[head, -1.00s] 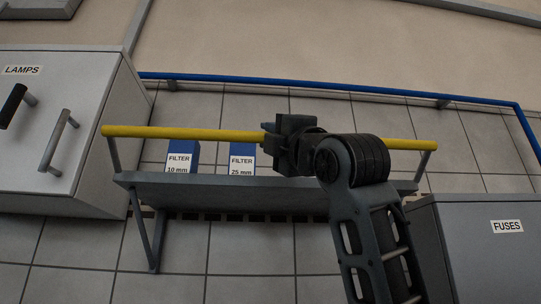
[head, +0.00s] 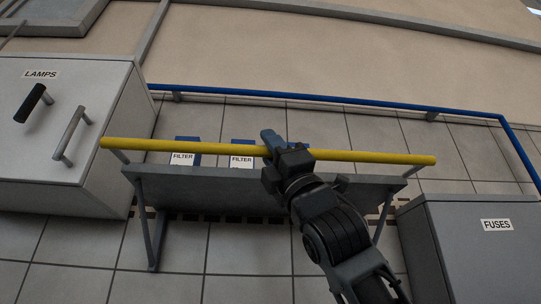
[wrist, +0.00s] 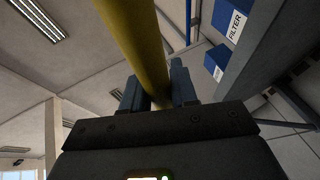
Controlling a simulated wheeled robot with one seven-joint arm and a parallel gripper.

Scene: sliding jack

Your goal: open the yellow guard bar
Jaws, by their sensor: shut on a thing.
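The yellow guard bar (head: 190,146) runs across the front of a grey shelf (head: 150,187), carried at its ends by short grey arms.
Blue filter boxes (head: 242,160) stand on the shelf behind the bar. A white LAMPS cabinet (head: 100,100) with two handles is at left. A grey FUSES box (head: 470,250) is at lower right. A blue pipe (head: 330,101) runs along the wall above.

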